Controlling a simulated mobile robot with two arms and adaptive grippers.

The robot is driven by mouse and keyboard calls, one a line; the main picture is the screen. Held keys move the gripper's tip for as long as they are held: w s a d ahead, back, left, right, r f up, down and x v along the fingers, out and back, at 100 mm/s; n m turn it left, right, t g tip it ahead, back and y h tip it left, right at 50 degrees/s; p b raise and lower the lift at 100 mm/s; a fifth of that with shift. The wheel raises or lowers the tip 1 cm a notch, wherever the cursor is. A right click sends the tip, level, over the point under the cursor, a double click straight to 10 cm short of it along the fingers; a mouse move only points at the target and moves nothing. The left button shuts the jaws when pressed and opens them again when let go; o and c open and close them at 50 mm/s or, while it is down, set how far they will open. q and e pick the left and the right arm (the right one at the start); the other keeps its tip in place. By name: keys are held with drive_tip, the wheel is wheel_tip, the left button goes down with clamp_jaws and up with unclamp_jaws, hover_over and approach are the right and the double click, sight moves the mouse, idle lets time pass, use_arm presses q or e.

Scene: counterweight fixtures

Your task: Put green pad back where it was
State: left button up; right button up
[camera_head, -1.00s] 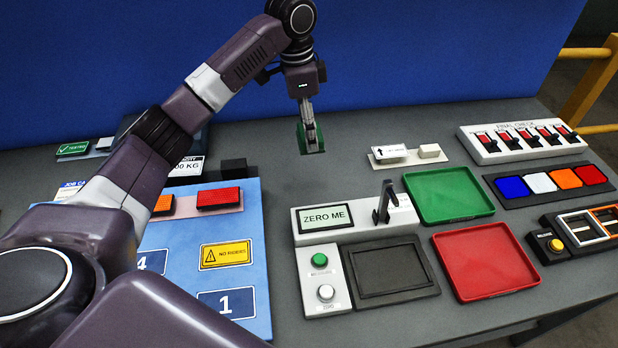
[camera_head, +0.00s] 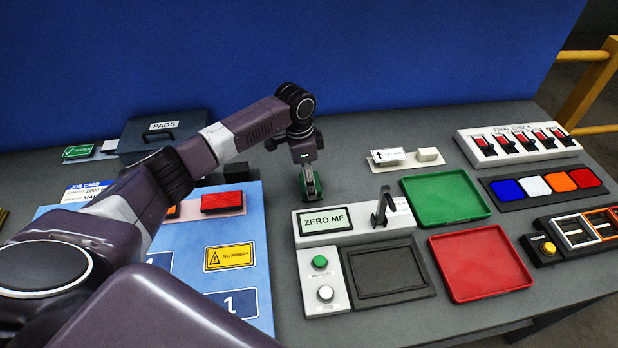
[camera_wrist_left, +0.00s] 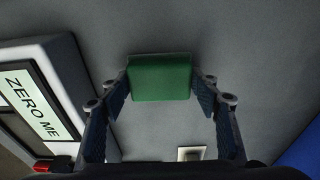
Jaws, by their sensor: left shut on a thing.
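The green pad (camera_wrist_left: 160,78) is held between the two fingers of my left gripper (camera_wrist_left: 162,88) in the left wrist view. In the head view the gripper (camera_head: 310,182) points down, with the pad's green edges (camera_head: 318,189) showing around its fingertips. It is just behind the white ZERO ME block (camera_head: 323,220), over the grey table. I cannot tell whether the pad touches the table. A dark case labelled PADS (camera_head: 140,138) stands at the back left, partly behind my left arm. My right gripper is not in view.
A blue board (camera_head: 262,280) with red and orange pads lies at left. A green tray (camera_head: 445,196) and a red tray (camera_head: 480,266) lie at right. A small white block with an arrow label (camera_head: 388,154) stands behind them. Bare table lies around the gripper.

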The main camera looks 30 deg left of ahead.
use_arm(q)
drive_tip(key=o, duration=1)
drive_tip(key=shift+f, duration=0.1)
drive_tip(key=r, duration=0.4)
drive_tip(key=r+b, duration=0.1)
drive_tip(key=r, duration=0.3)
drive_tip(key=a+r+b, duration=0.1)
drive_tip(key=r, duration=0.3)
drive_tip(key=shift+s+a+r, duration=0.1)
drive_tip(key=shift+s+r, duration=0.05)
drive_tip(key=shift+s, duration=0.25)
